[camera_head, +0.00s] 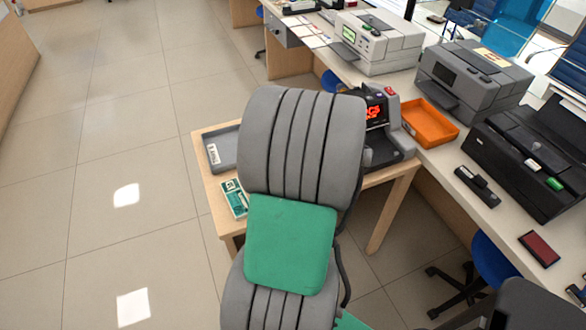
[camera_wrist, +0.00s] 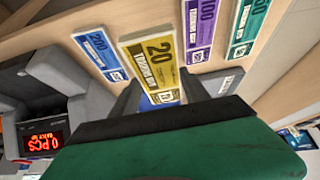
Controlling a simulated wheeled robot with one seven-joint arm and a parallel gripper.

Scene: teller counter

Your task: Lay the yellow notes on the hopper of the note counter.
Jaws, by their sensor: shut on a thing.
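The yellow notes (camera_wrist: 152,60), marked 20, lie between the fingertips of my gripper (camera_wrist: 160,94) in the wrist view. My gripper is shut on them. Their height above the table is hard to judge. The note counter (camera_head: 394,118) stands on the wooden table in the head view, beyond my arm, with a lit red display. Its display also shows in the wrist view (camera_wrist: 42,144) at lower left, reading 0 PCS. My arm hides part of the counter, and I cannot make out its hopper clearly. My gripper and the yellow notes are hidden in the head view.
Blue notes (camera_wrist: 101,55), purple notes (camera_wrist: 201,28) and green notes (camera_wrist: 247,30) lie beside the yellow ones. A grey tray (camera_head: 222,150) is at the table's left. An orange tray (camera_head: 430,122), a grey printer (camera_head: 472,78) and a black machine (camera_head: 530,150) stand on the right counter.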

